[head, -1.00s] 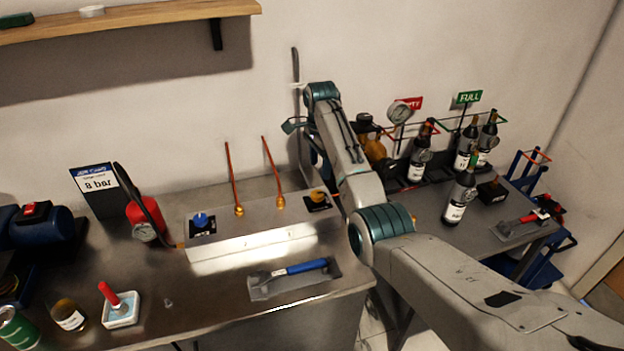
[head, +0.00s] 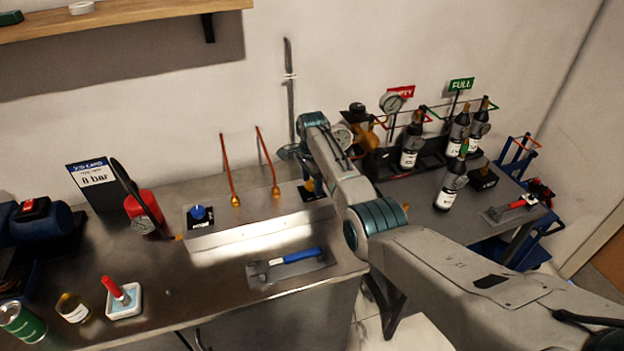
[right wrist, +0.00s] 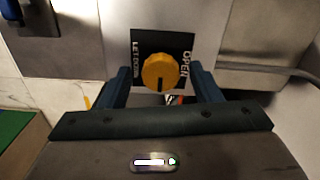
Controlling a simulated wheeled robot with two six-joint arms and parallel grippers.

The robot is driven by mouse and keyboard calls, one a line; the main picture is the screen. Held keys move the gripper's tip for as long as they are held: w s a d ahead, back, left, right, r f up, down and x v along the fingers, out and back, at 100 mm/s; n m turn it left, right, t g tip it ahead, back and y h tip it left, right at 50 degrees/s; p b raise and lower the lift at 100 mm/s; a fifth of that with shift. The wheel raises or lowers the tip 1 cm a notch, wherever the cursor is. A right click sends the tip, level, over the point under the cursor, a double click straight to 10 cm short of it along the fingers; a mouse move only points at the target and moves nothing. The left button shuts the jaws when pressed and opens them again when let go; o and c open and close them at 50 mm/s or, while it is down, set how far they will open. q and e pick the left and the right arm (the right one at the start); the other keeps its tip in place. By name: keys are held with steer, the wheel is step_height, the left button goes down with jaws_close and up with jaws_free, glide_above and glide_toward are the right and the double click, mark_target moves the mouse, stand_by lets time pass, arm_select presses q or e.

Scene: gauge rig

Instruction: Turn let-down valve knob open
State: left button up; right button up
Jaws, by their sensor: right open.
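The yellow let-down valve knob (right wrist: 160,72) sits on a black plate (right wrist: 142,43) lettered LET DOWN and OPEN in the right wrist view. A dark mark on the knob points down in that picture. My right gripper (right wrist: 162,88) is open, with one blue finger on each side of the knob; I cannot tell whether they touch it. In the head view the knob (head: 309,186) shows at the right end of the bench block, partly hidden by my right arm. My left gripper is out of view.
A blue knob (head: 199,212) sits at the block's left end, with two thin copper tubes (head: 228,170) rising between. A blue-handled tool (head: 290,257) lies in front. Dark bottles (head: 411,146) and a gauge (head: 391,103) stand on the right table.

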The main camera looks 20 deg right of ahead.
steer(key=c, duration=1)
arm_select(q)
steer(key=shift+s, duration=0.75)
